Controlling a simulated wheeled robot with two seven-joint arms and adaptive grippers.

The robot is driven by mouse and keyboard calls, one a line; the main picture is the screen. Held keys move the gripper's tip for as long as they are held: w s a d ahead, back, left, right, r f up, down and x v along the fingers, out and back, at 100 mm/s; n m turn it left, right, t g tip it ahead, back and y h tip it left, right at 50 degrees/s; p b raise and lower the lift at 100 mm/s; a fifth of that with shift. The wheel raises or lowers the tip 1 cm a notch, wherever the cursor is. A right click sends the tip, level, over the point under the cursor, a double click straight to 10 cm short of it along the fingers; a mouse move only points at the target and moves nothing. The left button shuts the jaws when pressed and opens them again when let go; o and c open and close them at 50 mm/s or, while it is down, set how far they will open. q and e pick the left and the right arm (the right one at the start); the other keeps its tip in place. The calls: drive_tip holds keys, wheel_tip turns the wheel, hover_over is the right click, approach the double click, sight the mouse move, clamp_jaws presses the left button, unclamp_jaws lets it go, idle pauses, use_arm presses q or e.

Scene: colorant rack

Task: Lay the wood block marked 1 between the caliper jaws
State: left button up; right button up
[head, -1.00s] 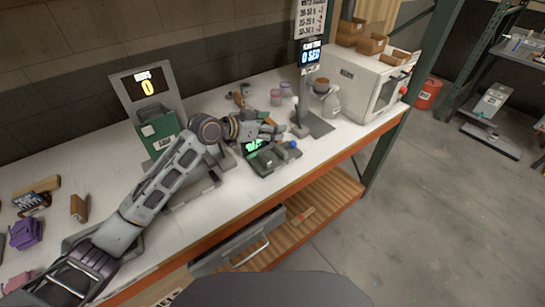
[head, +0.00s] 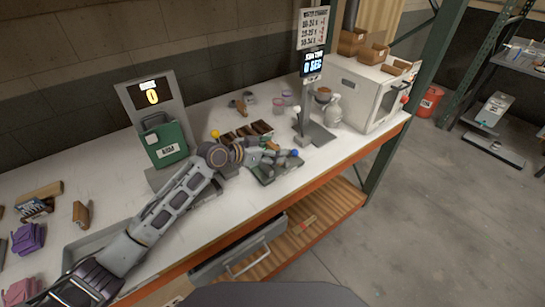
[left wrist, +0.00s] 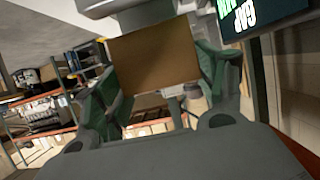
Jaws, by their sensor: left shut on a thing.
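My left gripper (left wrist: 160,85) is shut on a brown wood block (left wrist: 155,55), which fills the space between its green fingers in the left wrist view. No number shows on the block face I see. In the head view my left gripper (head: 268,155) is over the grey caliper (head: 265,176), which has a blue knob (head: 294,153). The gripper hides most of the caliper, its jaws and the held block. I cannot tell whether the block touches the jaws. My right gripper is out of view.
A green case (head: 166,145) stands on a scale at the left. A dark brown rack (head: 247,132) sits behind the caliper. A post with a timer screen (head: 312,64) and a white oven (head: 365,95) stand to the right. Other blocks lie at the far left.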

use_arm(q)
drive_tip(key=shift+f, duration=1.8)
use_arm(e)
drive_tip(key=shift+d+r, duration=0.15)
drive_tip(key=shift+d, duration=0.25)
use_arm(q)
drive_tip(key=shift+f, duration=0.25)
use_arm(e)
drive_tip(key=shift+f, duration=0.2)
use_arm(q)
drive_tip(key=o, duration=1)
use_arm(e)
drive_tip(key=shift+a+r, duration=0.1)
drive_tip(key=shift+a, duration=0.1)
use_arm(q)
drive_tip(key=shift+r, duration=0.2)
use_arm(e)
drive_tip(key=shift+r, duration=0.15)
